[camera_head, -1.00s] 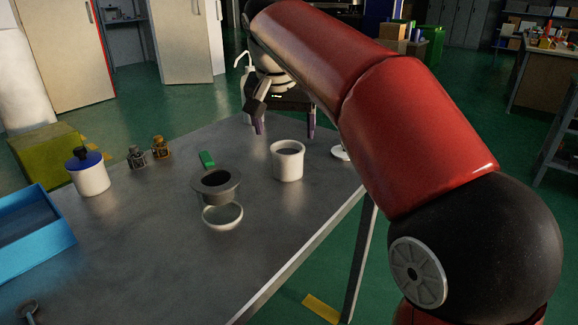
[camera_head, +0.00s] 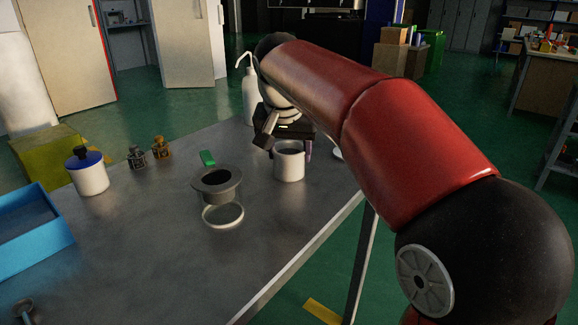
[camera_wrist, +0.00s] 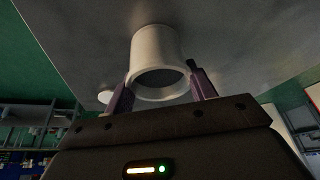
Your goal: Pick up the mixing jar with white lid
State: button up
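A white cylindrical jar (camera_head: 289,167) stands upright on the metal table, with a grey round recess at its top. No white lid shows clearly on it. My gripper (camera_head: 289,137) is just behind the jar in the head view, which partly hides its fingers. In the wrist view the jar (camera_wrist: 157,52) lies between the two purple fingers of my gripper (camera_wrist: 158,80). The fingers are spread wider than the jar, with a gap visible on at least one side. I cannot tell whether either finger touches it. A second white jar (camera_head: 90,178) has a blue lid with a black knob.
A grey flanged cup (camera_head: 217,185) sits above a pale ring left of the jar, with a green piece (camera_head: 208,158) behind. Two small bottles (camera_head: 149,154), a blue bin (camera_head: 32,234) and a white squeeze bottle (camera_head: 250,92) stand around. The table's right edge is near the jar.

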jog(key=c, duration=0.4)
jog(key=shift+r, duration=0.2)
